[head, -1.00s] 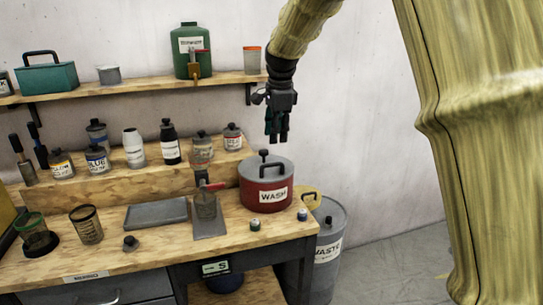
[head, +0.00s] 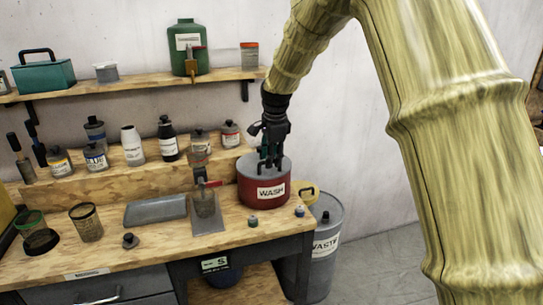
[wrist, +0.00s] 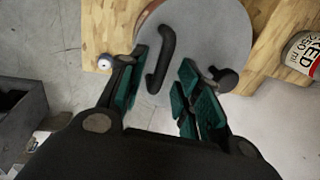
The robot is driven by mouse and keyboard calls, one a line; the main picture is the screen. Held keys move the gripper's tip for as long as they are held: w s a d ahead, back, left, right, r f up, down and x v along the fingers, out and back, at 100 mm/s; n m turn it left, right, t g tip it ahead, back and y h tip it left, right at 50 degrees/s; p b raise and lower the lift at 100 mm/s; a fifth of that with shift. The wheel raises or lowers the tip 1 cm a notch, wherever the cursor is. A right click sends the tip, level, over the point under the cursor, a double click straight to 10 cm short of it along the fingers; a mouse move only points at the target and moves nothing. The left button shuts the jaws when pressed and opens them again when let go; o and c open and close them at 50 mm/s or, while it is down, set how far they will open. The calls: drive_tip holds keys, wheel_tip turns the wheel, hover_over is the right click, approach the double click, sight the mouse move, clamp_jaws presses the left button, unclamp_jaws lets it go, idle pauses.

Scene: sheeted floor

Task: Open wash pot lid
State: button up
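The red wash pot (head: 264,193) stands on the right end of the wooden bench, its label reading WASH. My gripper (head: 270,160) is right above the lid, pointing down. In the wrist view my gripper (wrist: 163,88) has its green-padded fingers apart, with the handle showing between them nearer the left finger. I cannot tell whether a finger touches the handle.
Small jars (head: 253,221) stand in front of the pot. A grey waste bin (head: 325,245) stands on the floor right of the bench. Bottles (head: 168,140) line the riser behind.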

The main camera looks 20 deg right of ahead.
clamp_jaws()
drive_tip(key=shift+r, duration=0.15)
